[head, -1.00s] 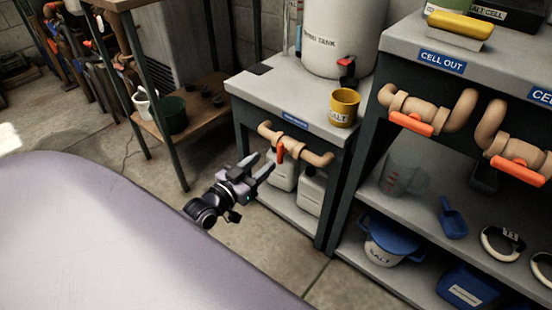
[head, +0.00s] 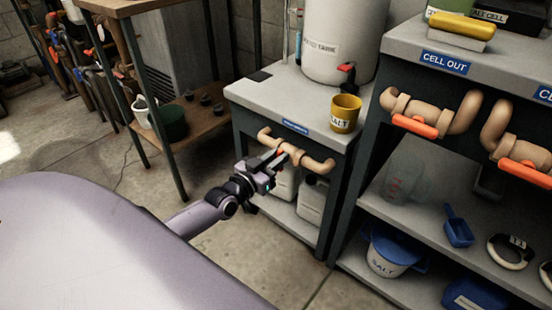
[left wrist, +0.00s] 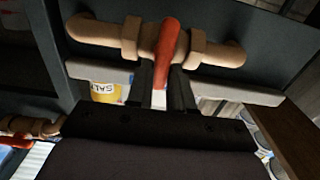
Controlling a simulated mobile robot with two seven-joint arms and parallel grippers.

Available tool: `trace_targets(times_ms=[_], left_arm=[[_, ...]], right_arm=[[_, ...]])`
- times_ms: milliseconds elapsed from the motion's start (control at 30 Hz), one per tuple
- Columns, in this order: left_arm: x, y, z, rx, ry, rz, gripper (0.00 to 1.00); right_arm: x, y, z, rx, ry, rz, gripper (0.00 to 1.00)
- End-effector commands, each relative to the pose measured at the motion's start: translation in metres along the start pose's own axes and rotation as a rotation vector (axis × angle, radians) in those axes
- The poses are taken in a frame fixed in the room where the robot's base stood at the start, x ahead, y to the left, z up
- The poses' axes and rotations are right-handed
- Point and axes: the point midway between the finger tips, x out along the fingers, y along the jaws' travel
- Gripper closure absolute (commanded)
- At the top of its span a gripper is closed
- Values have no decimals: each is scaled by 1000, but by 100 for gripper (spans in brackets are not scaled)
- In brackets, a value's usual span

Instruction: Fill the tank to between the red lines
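A white tank (head: 345,25) with a label stands on the small grey-topped stand (head: 270,92). A red-handled tap (head: 347,73) is on the tank's lower front. Below the stand's top runs a tan pipe (head: 318,164) with a red valve handle (left wrist: 170,45). My left gripper (head: 276,160) is at this valve. In the left wrist view its fingers (left wrist: 162,82) are close together, one on each side of the handle, and look shut on it. My right gripper is out of view.
A yellow salt cup (head: 344,113) stands near the stand's right edge. White jugs (head: 313,198) are underneath. At right, a shelf unit (head: 400,45) carries more red-handled valves (head: 415,126), a clear jug (head: 402,175) and a blue scoop (head: 457,228). Open floor lies left of the stand.

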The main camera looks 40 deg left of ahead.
Motion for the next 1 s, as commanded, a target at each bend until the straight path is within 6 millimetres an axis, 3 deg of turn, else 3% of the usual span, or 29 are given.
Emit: trace_targets(times_ms=[67, 667, 1000], left_arm=[[0, 0, 0, 0, 0, 0, 100], [0, -1, 1, -55, -2, 1, 100], [-1, -3, 2, -175, -4, 1, 100]], right_arm=[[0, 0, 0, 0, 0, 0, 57], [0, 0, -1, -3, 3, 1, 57], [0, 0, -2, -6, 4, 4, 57]])
